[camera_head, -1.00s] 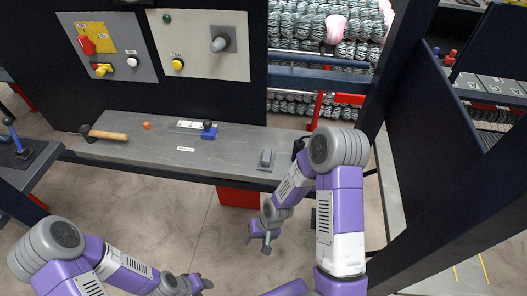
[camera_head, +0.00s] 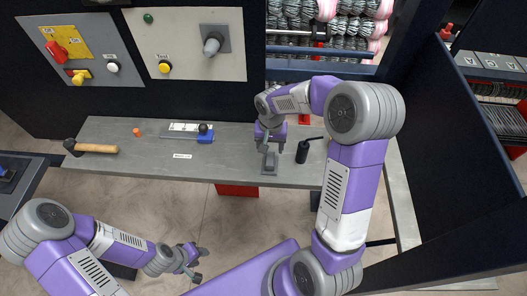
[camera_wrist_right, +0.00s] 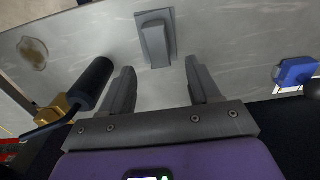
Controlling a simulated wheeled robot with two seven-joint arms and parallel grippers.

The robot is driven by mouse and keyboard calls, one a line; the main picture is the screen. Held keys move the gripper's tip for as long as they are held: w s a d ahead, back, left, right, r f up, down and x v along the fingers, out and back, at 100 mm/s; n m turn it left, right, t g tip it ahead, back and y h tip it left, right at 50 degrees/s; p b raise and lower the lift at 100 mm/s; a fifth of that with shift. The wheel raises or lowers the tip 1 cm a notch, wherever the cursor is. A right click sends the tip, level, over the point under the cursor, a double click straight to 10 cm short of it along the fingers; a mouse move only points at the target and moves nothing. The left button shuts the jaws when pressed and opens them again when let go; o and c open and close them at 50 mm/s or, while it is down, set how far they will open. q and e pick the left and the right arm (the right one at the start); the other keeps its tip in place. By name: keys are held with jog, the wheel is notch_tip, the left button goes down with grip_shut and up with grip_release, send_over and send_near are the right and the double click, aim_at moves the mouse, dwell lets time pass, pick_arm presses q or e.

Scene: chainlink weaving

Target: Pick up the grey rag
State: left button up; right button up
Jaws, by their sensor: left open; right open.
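A small grey piece (camera_head: 269,167), a raised block on a flat base and the only match for the grey rag, lies near the front edge of the grey table (camera_head: 235,150). My right gripper (camera_head: 270,147) is open and empty just above and behind it, partly covering it. In the right wrist view, the grey piece (camera_wrist_right: 155,40) lies ahead of the gap between the fingertips (camera_wrist_right: 160,70), apart from both. My left gripper (camera_head: 200,263) is open and empty, low over the floor in front of the table.
A blue block (camera_head: 205,136), an orange piece (camera_head: 137,132) and a hammer (camera_head: 95,148) lie further left. A switch panel (camera_head: 185,45) stands behind.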

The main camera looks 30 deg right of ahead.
aim_at(270, 159)
jog(key=f, duration=0.4)
jog(key=s+f, duration=0.1)
jog(key=f, duration=0.2)
jog(key=shift+a, duration=0.15)
jog(key=c, duration=1)
